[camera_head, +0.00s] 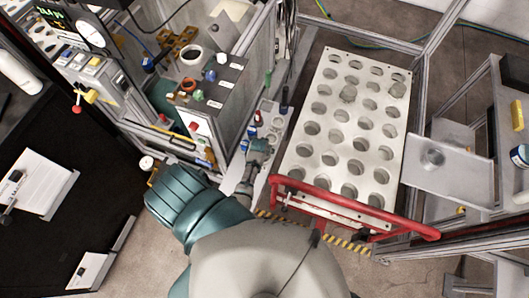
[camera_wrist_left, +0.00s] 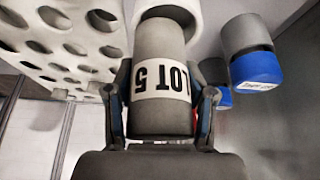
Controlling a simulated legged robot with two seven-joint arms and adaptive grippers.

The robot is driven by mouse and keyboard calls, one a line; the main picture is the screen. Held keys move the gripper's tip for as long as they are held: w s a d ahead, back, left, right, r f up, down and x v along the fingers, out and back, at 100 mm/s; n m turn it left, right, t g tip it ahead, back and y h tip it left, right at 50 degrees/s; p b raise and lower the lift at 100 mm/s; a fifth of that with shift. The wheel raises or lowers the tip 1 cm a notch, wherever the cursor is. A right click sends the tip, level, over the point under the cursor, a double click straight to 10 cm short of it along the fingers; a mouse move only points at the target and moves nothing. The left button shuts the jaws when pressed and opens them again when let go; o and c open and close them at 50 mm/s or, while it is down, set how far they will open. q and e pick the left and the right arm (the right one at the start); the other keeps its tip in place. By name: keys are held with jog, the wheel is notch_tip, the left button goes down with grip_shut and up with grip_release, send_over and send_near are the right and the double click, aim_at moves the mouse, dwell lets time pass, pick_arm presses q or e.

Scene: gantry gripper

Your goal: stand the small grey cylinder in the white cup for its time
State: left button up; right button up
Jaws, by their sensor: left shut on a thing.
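The small grey cylinder (camera_wrist_left: 160,42) has a white band reading "LOT 5" and fills the middle of the left wrist view. My left gripper (camera_wrist_left: 160,100) is shut on it, with one finger on each side. A white rounded rim, perhaps the white cup (camera_wrist_left: 194,14), shows behind the cylinder's far end; I cannot tell whether the cylinder is inside it or only in front of it. In the head view my left gripper (camera_head: 258,153) is over the narrow grey shelf left of the perforated plate. The cylinder is too small to make out there. My right gripper is not in view.
A pale plate with rows of holes (camera_head: 345,128) lies right of the gripper, with a red rail (camera_head: 340,200) in front. Grey cylinders with blue bands (camera_wrist_left: 256,66) stand close by on the right in the wrist view. A bench with coloured parts (camera_head: 212,95) is at left.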

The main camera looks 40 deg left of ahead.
pick_arm(q)
jog(key=o, duration=1.1)
jog(key=shift+s+f+g, duration=0.3)
jog(key=shift+s+f, duration=0.55)
jog(key=shift+o, duration=1.1)
jog(key=shift+w+a+f, duration=0.1)
jog(key=shift+f, duration=0.05)
jog(key=shift+w+r, duration=0.1)
jog(key=shift+r, duration=0.4)
jog(key=p+v, duration=0.2)
jog(key=v, duration=0.9)
jog(key=shift+w, duration=0.15)
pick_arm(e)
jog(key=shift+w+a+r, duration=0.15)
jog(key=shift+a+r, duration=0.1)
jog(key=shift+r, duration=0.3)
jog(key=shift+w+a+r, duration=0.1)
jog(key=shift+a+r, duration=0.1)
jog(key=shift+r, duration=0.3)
